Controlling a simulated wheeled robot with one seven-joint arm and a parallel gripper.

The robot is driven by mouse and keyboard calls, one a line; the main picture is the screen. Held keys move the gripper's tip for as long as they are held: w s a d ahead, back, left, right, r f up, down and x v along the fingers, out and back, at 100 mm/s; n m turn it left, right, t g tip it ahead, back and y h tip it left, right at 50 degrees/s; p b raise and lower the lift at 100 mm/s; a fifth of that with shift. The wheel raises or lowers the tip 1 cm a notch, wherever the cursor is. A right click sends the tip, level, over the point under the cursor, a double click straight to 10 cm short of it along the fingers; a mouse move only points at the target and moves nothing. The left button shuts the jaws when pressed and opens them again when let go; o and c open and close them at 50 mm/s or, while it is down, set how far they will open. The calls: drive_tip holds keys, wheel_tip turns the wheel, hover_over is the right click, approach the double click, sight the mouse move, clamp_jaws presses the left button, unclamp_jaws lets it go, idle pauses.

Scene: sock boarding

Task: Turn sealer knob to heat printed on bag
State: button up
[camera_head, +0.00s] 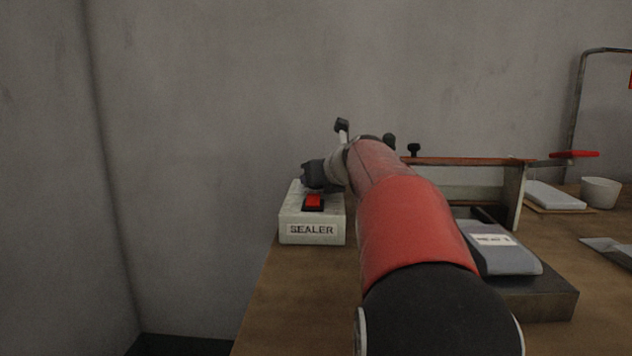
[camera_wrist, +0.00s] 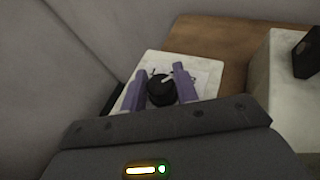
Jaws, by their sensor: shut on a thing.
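The sealer (camera_head: 312,220) is a pale box with a "SEALER" label and a red switch (camera_head: 313,202), at the left end of the table. Its black knob (camera_wrist: 162,91) shows in the wrist view between my gripper's fingers, with a light pointer mark toward the upper right. My gripper (camera_wrist: 161,88) is shut on the knob from above. In the head view my arm hides the knob. The bag (camera_head: 503,255), grey with a white printed label (camera_head: 493,239), lies on a dark block to the right. The label's full text is too small to read.
A frame with a long red-brown bar (camera_head: 460,161) stands behind the bag. Farther right are a white slab (camera_head: 553,196) on a board, a white cup (camera_head: 600,192) and a red-handled tool (camera_head: 574,154). A wall stands close behind and left of the sealer.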

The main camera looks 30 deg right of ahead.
idle(0.3)
drive_tip(key=o, duration=1)
drive_tip(key=shift+c, duration=0.2)
wheel_tip(320, 180, up, 20)
drive_tip(key=p, duration=0.6)
drive_tip(key=shift+p, duration=0.4)
drive_tip(key=shift+f, duration=0.1)
